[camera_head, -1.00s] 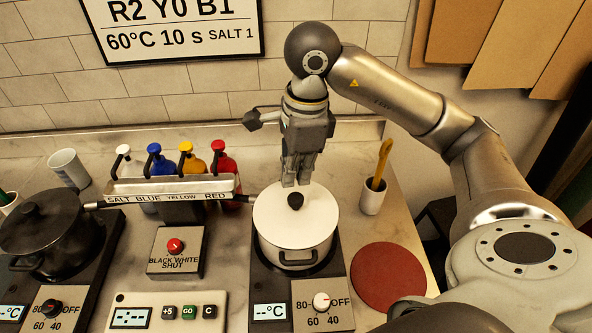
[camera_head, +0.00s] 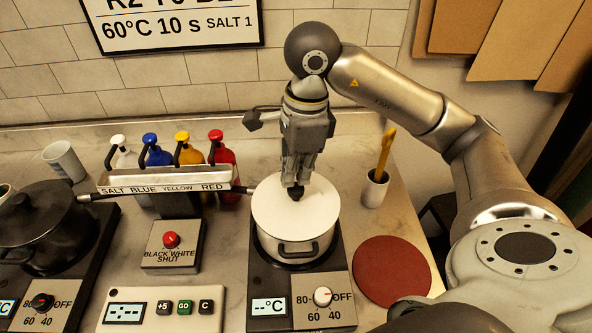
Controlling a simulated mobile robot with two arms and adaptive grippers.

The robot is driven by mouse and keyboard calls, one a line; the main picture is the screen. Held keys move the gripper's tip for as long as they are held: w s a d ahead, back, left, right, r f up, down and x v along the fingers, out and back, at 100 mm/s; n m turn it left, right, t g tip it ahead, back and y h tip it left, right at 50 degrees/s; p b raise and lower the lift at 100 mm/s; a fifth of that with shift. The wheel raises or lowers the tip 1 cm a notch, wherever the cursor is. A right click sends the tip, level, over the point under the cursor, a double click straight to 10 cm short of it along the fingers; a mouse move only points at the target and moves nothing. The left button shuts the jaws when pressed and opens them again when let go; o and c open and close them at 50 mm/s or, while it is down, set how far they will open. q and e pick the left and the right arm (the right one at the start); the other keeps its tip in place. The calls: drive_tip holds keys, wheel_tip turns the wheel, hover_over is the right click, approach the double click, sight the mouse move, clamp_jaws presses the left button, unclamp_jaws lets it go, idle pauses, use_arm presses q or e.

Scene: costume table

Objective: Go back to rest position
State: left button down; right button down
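My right gripper (camera_head: 296,183) points straight down over the white pot (camera_head: 293,243), with its arm coming in from the right. Its fingers look close together, but whether they are open or shut is unclear. The dark lid knob (camera_head: 295,194) shows just at the fingertips, its upper part hidden by them. I cannot tell whether they touch it. The white lid (camera_head: 272,211) lies flat on the pot. My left gripper is out of view.
A black lidded pot (camera_head: 45,222) stands at the left. A labelled rack (camera_head: 165,180) with several coloured bottles stands behind the shut-button box (camera_head: 173,245). A white cup (camera_head: 374,190) holds a yellow utensil. The red round mat (camera_head: 392,272) is bare.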

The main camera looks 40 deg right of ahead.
drive_tip(key=shift+f+b, duration=0.6)
drive_tip(key=shift+f, duration=0.15)
drive_tip(key=shift+r, duration=0.1)
drive_tip(key=shift+r+p, duration=2.5)
drive_tip(key=shift+r, duration=0.95)
drive_tip(key=shift+r, duration=0.1)
